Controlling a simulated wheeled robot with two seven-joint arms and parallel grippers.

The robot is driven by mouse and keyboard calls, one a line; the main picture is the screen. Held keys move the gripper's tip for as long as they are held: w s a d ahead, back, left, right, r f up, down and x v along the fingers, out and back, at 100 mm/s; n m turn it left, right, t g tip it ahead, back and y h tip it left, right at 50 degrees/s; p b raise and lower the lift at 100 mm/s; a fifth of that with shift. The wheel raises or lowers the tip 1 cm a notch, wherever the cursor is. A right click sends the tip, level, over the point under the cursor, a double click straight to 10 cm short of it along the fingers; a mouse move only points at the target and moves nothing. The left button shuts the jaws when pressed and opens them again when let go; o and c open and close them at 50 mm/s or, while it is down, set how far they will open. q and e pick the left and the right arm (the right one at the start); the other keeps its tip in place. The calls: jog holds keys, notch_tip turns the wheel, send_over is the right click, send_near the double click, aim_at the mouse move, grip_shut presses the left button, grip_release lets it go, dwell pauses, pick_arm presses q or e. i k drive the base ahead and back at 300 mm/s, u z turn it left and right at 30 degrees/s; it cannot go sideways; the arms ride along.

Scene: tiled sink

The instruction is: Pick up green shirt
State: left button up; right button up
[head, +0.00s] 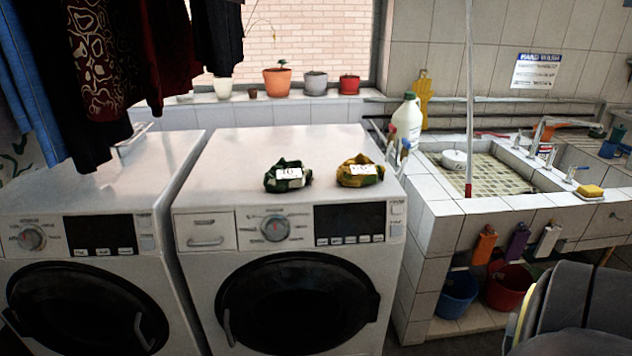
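A crumpled dark green bundle (288,176) with a white label lies on top of the right washing machine, near its front edge; it looks like the green shirt. A similar yellow bundle (360,171) with a white label lies to its right, a short gap apart. Neither of my grippers shows in the head view, and nothing is touching the green bundle.
The right washing machine's top (250,150) is mostly clear around the bundles. Another washing machine (100,205) stands to the left, with dark clothes (130,60) hanging above it. A tiled sink (480,195) and a white jug (407,122) are at right. A grey chair (585,310) is at front right.

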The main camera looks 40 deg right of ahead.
aim_at(283, 176)
jog(key=z, duration=0.85)
jog(key=i, duration=0.2)
jog(key=u, duration=0.05)
